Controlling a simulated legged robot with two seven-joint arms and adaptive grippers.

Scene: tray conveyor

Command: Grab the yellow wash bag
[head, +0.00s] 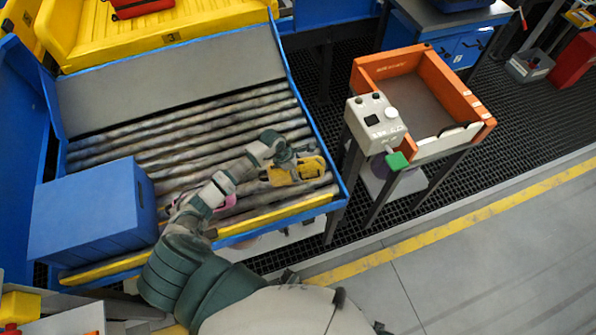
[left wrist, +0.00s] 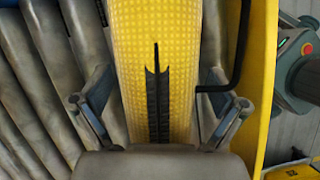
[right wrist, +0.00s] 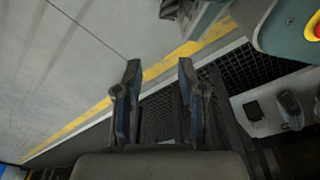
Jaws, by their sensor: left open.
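The yellow wash bag (head: 312,168) lies on the conveyor rollers near the front right corner, partly covered by my left gripper (head: 290,160). In the left wrist view the bag (left wrist: 156,40) is a long yellow textured shape with a black zipper strip, running up between the fingers. My left gripper (left wrist: 158,105) is open, with one finger on each side of the bag; I cannot tell whether they touch it. My right gripper (right wrist: 160,70) is open and empty above the floor in the right wrist view.
A blue box (head: 92,215) stands on the left of the rollers (head: 190,125). A pink item (head: 222,192) lies left of the bag, beside my arm. A yellow front bar (head: 275,213) edges the conveyor. An orange tray (head: 400,62) and control box (head: 376,122) stand to the right.

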